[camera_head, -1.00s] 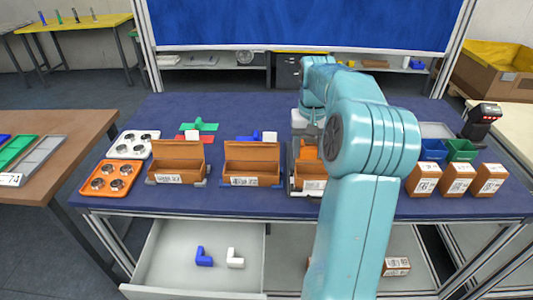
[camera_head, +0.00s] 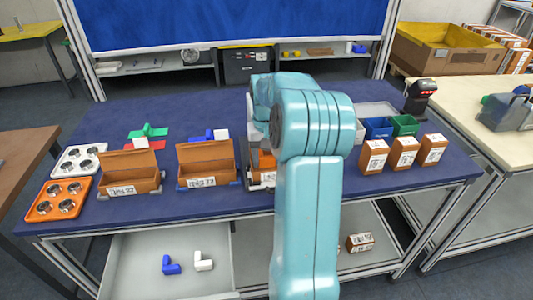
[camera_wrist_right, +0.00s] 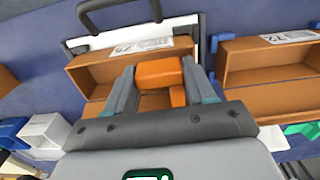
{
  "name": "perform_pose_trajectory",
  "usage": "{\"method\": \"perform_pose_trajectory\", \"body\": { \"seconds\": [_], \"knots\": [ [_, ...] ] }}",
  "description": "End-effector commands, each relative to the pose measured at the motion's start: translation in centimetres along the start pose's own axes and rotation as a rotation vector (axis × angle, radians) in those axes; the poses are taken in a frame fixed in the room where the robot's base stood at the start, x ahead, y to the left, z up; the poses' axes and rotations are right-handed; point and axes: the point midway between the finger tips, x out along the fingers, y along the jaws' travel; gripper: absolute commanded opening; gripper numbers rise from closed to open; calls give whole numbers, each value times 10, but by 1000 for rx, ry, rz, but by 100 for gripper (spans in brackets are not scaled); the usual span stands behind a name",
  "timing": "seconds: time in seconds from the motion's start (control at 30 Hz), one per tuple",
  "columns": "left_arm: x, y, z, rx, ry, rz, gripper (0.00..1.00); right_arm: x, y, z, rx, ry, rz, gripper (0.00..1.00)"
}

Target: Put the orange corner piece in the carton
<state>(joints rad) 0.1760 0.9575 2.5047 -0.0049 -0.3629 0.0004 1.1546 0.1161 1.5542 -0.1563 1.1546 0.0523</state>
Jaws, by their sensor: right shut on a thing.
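In the right wrist view, the orange corner piece (camera_wrist_right: 160,75) is held between the two fingers of my right gripper (camera_wrist_right: 158,78). The fingers are shut on it and reach over an open brown carton (camera_wrist_right: 88,78) with a white label on its side. The piece is over or inside the carton opening; I cannot tell if it touches the bottom. In the head view, my right arm hides most of this carton and the gripper; a bit of orange (camera_head: 265,159) shows beside the arm. My left gripper is not in view.
Two other open cartons (camera_head: 129,181) (camera_head: 207,172) stand to the left on the blue table. Small labelled boxes (camera_head: 404,152), blue and green bins and a scanner (camera_head: 420,97) are at the right. An open drawer below holds a blue and a white corner piece.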

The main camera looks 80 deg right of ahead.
Motion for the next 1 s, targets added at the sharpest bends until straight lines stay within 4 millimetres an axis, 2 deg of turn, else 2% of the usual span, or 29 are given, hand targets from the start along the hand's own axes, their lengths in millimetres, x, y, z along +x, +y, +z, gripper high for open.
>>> {"method": "perform_pose_trajectory", "body": {
  "seconds": [0.17,0.2,0.27,0.57,0.67,0.77,1.0],
  "knots": [
    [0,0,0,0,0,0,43,0,0,0,0,0,0,26],
    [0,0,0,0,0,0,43,0,0,0,0,0,0,64],
    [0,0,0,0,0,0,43,0,0,0,0,0,0,84],
    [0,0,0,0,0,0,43,-1,0,0,0,0,0,84],
    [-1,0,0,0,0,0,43,-9,0,0,0,2,0,84],
    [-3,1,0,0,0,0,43,-27,0,-1,0,5,0,84],
    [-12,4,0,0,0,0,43,-92,0,-1,0,6,-1,84]
  ]
}}
